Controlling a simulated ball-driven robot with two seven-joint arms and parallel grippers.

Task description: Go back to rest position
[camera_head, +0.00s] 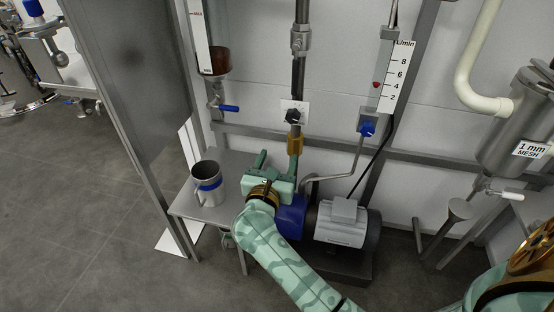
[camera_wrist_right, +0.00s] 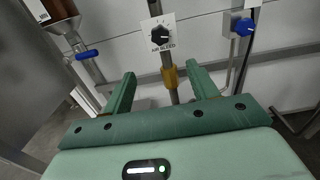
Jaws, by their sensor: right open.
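My right gripper (camera_head: 278,160) is in front of the vertical pipe, below the black dial knob (camera_head: 292,116) on its white plate. Its two green fingers are apart and nothing is held between them. In the right wrist view, the open fingers (camera_wrist_right: 160,78) point toward the wall, and the brass fitting (camera_wrist_right: 169,76) on the pipe shows in the gap between them. The knob (camera_wrist_right: 160,36) is above the fingertips there. I cannot tell whether a finger touches the pipe. My left gripper is not in view.
A metal cup with a blue band (camera_head: 208,184) stands on a small steel table (camera_head: 228,162) left of my right gripper. A motor pump (camera_head: 340,222) is close on the right. Blue-handled valves (camera_head: 228,108) and a mesh strainer (camera_head: 520,125) line the wall. Open floor (camera_head: 80,200) lies left.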

